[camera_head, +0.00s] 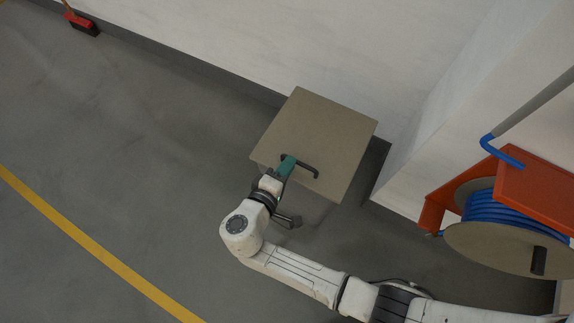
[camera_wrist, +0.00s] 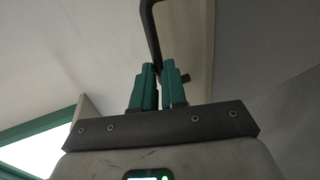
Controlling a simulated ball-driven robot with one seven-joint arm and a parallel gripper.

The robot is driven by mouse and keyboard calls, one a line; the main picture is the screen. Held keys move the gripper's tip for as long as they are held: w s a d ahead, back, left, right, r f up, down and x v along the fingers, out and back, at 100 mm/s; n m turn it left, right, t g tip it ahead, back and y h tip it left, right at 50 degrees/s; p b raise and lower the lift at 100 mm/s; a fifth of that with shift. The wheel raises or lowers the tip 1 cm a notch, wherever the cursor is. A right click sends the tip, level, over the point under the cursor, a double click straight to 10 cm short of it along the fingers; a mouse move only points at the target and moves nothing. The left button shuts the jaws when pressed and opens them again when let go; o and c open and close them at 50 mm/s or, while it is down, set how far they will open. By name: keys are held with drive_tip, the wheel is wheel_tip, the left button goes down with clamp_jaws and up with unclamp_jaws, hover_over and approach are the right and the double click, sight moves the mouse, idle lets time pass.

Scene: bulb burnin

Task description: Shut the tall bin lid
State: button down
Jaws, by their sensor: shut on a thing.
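The bin lid (camera_head: 325,133) is a square beige panel near the wall in the head view. A dark bar handle (camera_head: 302,167) sits on its near part. My gripper (camera_head: 284,165), with teal fingers, is shut on the left end of this handle. In the wrist view, the handle (camera_wrist: 151,28) runs down between the two teal fingers of my gripper (camera_wrist: 158,72). The bin's body is hidden under the lid, and I cannot tell how far the lid stands open.
A white wall (camera_head: 270,40) runs behind the lid, with a white block (camera_head: 465,90) to the right. An orange reel stand (camera_head: 535,195) with blue hose (camera_head: 500,215) stands at the right. A red broom (camera_head: 80,22) lies far left.

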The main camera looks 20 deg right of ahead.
drive_tip(key=shift+s+d+f, duration=0.1)
drive_tip(key=shift+f, duration=0.5)
drive_tip(key=c, duration=1.2)
unclamp_jaws()
drive_tip(key=shift+o, duration=0.2)
drive_tip(key=v, duration=1)
drive_tip(key=shift+a+r+p, duration=0.3)
drive_tip(key=shift+r+p, duration=0.05)
drive_tip(key=shift+s, duration=0.15)
